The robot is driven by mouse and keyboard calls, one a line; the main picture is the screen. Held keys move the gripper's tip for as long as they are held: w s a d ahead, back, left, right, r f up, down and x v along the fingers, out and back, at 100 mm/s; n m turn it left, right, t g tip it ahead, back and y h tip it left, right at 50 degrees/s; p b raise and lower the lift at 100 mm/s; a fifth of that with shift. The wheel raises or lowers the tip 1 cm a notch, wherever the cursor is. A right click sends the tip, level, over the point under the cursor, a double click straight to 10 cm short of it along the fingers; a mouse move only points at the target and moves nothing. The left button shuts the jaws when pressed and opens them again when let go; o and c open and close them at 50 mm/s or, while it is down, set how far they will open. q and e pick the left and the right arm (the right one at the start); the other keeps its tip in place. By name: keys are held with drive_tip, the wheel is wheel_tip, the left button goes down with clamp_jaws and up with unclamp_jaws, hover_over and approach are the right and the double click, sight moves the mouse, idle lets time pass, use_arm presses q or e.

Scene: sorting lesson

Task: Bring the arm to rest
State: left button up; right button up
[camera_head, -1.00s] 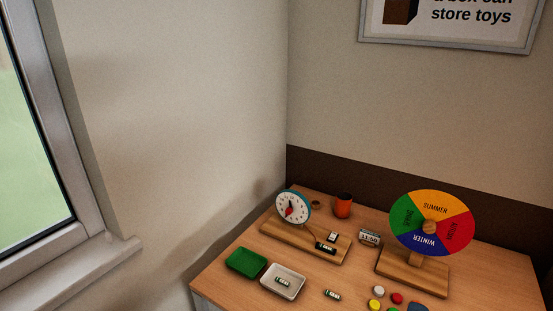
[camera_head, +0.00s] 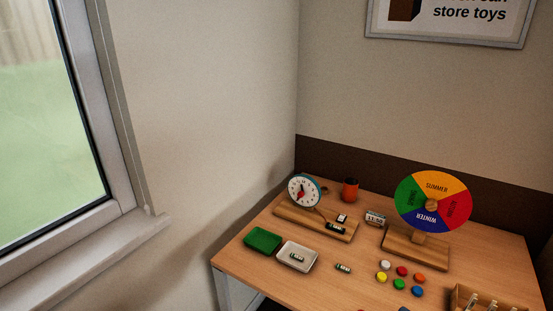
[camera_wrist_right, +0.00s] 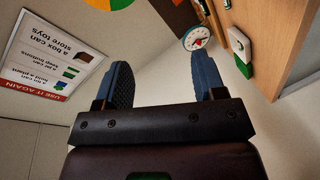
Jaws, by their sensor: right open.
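My right gripper (camera_wrist_right: 163,82) shows in the right wrist view, with its two blue fingers spread wide apart. Nothing is between the fingers, and they touch nothing that I can see. The wrist view is turned over, with the wall poster (camera_wrist_right: 55,55) at its left and the table (camera_wrist_right: 285,35) at its upper right, beyond the fingers. Neither arm nor gripper shows in the head view. My left gripper is in no view.
A window (camera_head: 50,130) is at left.

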drive_tip(key=s+d+f+m+g+y, duration=0.1)
drive_tip(key=s+f+m+y, duration=0.1)
drive_tip(key=s+f, duration=0.4)
drive_tip(key=s+d+f+m+g+y, duration=0.2)
drive_tip(key=s+f+m+y, duration=0.1)
drive_tip(key=s+f+m, duration=0.2)
wheel_tip(320, 180, down, 2)
drive_tip(key=shift+s+d, duration=0.25)
drive_tip(key=shift+s, duration=0.55)
